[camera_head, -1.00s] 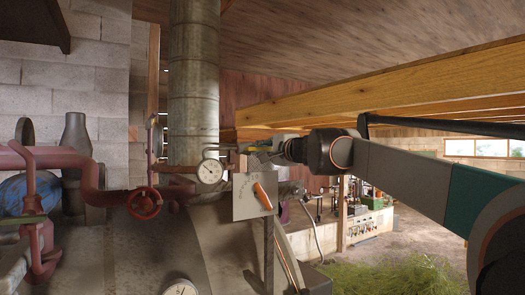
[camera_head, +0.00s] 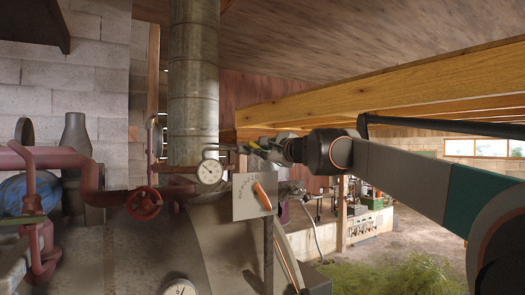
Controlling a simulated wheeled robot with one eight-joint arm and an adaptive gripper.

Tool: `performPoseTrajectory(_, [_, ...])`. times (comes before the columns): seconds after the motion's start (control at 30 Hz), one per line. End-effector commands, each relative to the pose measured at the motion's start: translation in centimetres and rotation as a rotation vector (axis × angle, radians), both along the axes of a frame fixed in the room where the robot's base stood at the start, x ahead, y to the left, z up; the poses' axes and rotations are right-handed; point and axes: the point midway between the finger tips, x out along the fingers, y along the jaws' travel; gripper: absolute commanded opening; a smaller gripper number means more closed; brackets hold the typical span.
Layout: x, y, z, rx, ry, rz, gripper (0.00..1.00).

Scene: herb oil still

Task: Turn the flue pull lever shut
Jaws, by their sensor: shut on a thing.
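The flue pipe (camera_head: 194,85), a tall grey metal cylinder, rises left of centre. A thin bar (camera_head: 228,148) runs level at its right side, above a gauge. It appears to be the flue pull lever. My gripper (camera_head: 250,147) comes in from the right and is shut at the right end of this bar. The fingers are small here and hide the part they hold. A pale lettered plate (camera_head: 246,207) with an orange handle (camera_head: 262,195) stands just below my gripper, apart from it.
A round gauge (camera_head: 209,171) sits close to the left of my gripper. A red valve wheel (camera_head: 144,204) and red pipes (camera_head: 50,158) are farther left. A wooden beam (camera_head: 390,90) runs above my arm. Cut herbs (camera_head: 400,275) lie at lower right.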

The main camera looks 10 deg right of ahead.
Motion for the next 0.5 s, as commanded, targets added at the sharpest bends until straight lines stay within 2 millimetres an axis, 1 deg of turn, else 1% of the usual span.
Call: performPoseTrajectory(0.5, [-0.01, -0.01, -0.16, 0.463, 0.152, 0.0, 0.0])
